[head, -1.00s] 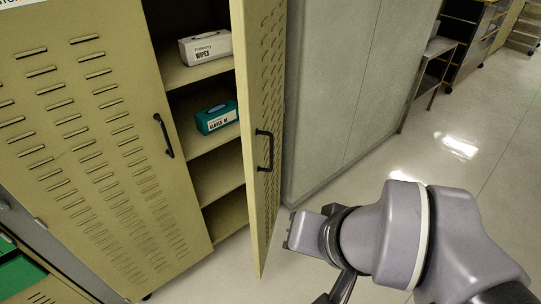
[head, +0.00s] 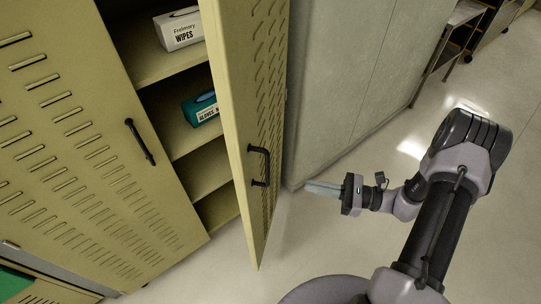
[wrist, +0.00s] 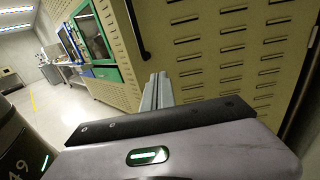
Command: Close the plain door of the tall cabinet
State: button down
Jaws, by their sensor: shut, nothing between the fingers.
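The tall cabinet is tan with louvred doors. Its left door (head: 70,140) is flush with the front and has a black handle (head: 140,142). Its right door (head: 262,110), with no sign in view, stands wide open, swung out from the right side. Its outer face, with a black handle (head: 259,166), is turned to the right. My gripper (head: 308,187) is shut and empty, right of this door and apart from it, fingers pointing left toward its outer face. In the wrist view my fingers (wrist: 157,91) are together before louvred tan panels (wrist: 225,50).
Shelves in the open cabinet hold a white wipes box (head: 180,29) and a teal glove box (head: 203,107). A grey cabinet (head: 335,80) stands close behind the open door. Floor (head: 320,240) is clear in front. The wrist view shows a green-framed machine (wrist: 93,40).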

aim_at(256, 176)
jog(key=b+x, duration=0.3)
jog(key=x, duration=1.1)
jog(key=shift+s+f, duration=0.1)
jog(key=shift+f, duration=0.05)
